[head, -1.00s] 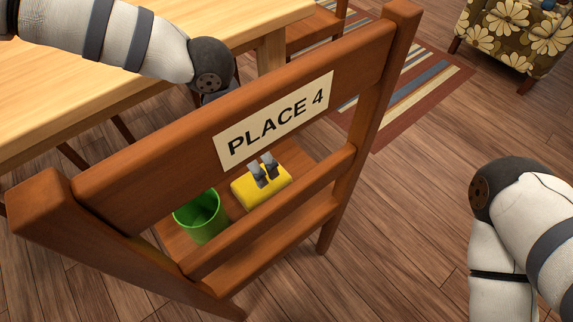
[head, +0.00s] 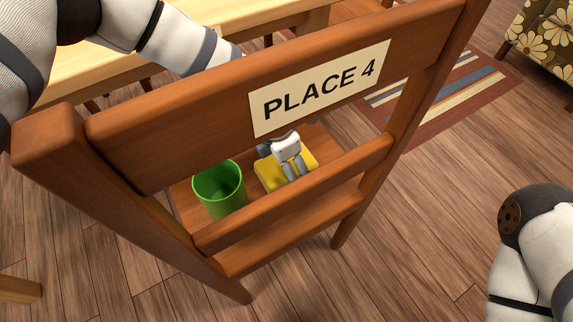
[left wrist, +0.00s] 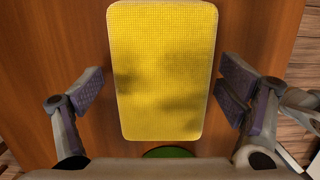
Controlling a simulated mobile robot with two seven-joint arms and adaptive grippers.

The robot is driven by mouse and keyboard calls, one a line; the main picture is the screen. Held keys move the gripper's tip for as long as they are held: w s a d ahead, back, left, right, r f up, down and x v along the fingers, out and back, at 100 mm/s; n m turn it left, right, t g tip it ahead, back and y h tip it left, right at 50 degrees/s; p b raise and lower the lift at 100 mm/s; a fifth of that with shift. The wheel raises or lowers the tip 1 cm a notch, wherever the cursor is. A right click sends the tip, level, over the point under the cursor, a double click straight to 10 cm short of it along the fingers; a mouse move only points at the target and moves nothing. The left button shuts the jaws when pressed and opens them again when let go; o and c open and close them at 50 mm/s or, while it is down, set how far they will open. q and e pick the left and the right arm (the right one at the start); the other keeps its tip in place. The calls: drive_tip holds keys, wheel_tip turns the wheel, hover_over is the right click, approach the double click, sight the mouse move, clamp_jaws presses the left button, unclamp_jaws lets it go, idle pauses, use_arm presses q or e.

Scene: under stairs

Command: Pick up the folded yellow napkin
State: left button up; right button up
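The folded yellow napkin (head: 268,178) lies on the seat of the wooden chair (head: 185,208), seen through the gap in its backrest. My left gripper (head: 294,172) is over the napkin, and its fingers hide part of it in the head view. In the left wrist view the napkin (left wrist: 165,60) lies lengthwise between the two spread fingers of my left gripper (left wrist: 160,92), with a gap on each side. The gripper is open and empty. My right arm shows at the lower right of the head view, but its gripper is out of view.
A green cup (head: 219,190) stands on the seat left of the napkin; its edge shows in the left wrist view (left wrist: 170,152). The backrest with a "PLACE 4" sign (head: 320,88) is in front. A table (head: 245,32) is behind.

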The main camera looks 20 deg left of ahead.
use_arm(q)
drive_tip(key=c, duration=1)
wheel_tip(320, 180, up, 10)
drive_tip(key=shift+r+p, duration=0.1)
drive_tip(key=shift+p, duration=0.95)
drive_tip(key=shift+c, duration=0.2)
drive_tip(key=o, duration=0.6)
drive_tip(key=c, duration=1.1)
